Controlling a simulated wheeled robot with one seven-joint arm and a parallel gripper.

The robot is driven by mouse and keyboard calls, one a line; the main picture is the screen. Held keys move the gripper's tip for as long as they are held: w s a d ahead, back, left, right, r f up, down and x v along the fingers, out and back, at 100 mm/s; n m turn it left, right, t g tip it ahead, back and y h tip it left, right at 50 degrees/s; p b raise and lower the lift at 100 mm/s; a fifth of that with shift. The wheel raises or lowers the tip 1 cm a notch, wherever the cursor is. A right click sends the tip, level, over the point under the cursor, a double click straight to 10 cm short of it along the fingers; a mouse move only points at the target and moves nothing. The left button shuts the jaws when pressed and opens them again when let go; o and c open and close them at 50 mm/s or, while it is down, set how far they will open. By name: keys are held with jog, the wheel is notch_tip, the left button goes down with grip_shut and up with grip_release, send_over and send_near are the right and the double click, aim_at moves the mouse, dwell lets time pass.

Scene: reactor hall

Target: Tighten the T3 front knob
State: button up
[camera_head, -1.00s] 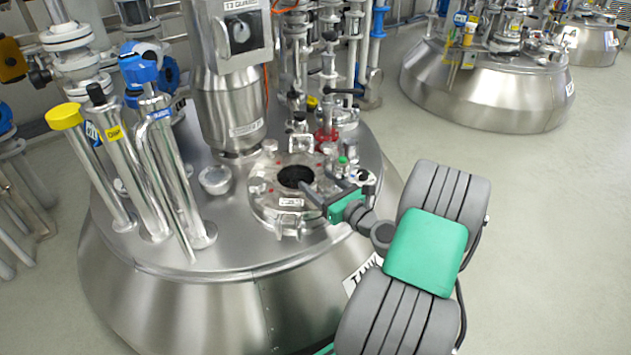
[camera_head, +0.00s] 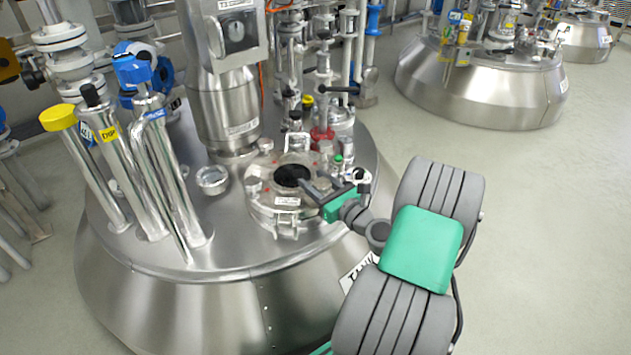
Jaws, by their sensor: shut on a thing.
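The T3 vessel (camera_head: 190,310) is a large steel dome labelled T3 on its drive box. On its top is a round clamped cover (camera_head: 262,205) with a dark sight glass and several steel knobs around the rim.
A tall steel drive column (camera_head: 225,110) stands behind the cover. Shiny pipes with yellow and blue caps (camera_head: 120,165) rise at left. Small valves and a red fitting (camera_head: 322,135) stand close behind my gripper. The floor at right (camera_head: 540,220) is clear.

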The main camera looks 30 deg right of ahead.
jog(key=shift+r+m+h+p, duration=0.15)
jog(key=shift+m+h+p, duration=0.15)
jog(key=shift+h+p, duration=0.2)
jog(key=shift+d+r+m+h+p, duration=0.15)
jog(key=shift+m+h+p, duration=0.35)
jog(key=shift+h+p, duration=0.35)
jog(key=m+h+p, duration=0.1)
jog(key=h+p, duration=0.1)
jog(key=m+g+h+p, duration=0.1)
jog(key=m+h+p, duration=0.1)
jog(key=h, duration=0.1)
jog(key=d+m+g+h+p, duration=0.1)
jog(key=m+h+p, duration=0.1)
jog(key=shift+s+h, duration=0.1)
jog(key=shift+h, duration=0.25)
jog(key=m+g+h+p, duration=0.1)
jog(key=p, duration=0.1)
jog(key=m+g+h+p, duration=0.1)
jog(key=m+h+p, duration=0.1)
jog(key=shift+s+d+g, duration=0.2)
jog(key=shift+d+g, duration=0.1)
jog(key=shift+g, duration=0.1)
jog(key=shift+s+d+m+g+h+p, duration=0.15)
jog(key=shift+d+m+g+h+p, duration=0.1)
jog(key=shift+m+g+h+p, duration=0.8)
jog(key=shift+f+n+t, duration=0.2)
jog(key=shift+n+t, duration=0.05)
jog(key=shift+n, duration=0.1)
jog(key=o, duration=1.4)
jog(key=shift+f, duration=0.2)
